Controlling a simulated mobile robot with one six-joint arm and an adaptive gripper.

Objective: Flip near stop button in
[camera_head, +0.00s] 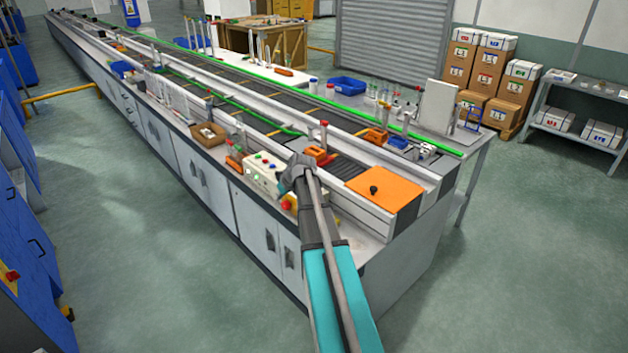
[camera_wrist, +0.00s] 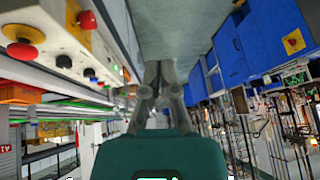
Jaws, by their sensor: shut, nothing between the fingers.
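A red mushroom stop button (camera_wrist: 22,51) with a yellow base is at the left edge of the wrist view. In the head view, a red-topped button on a yellow box (camera_head: 289,203) sits at the bench's front edge, partly hidden beside my arm. A white control box (camera_head: 262,171) with several coloured buttons is just left of it; its face (camera_wrist: 50,38) also shows in the wrist view. My gripper (camera_wrist: 157,92) is shut and empty, off to the side of the buttons in the wrist view. In the head view its fingertips are hard to make out.
An orange plate (camera_head: 385,192) with a black knob lies at the bench's near end. Orange clamps (camera_head: 321,155) stand behind my wrist. A cardboard tray (camera_head: 208,134) is further left. The floor (camera_head: 180,285) in front of the bench is clear.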

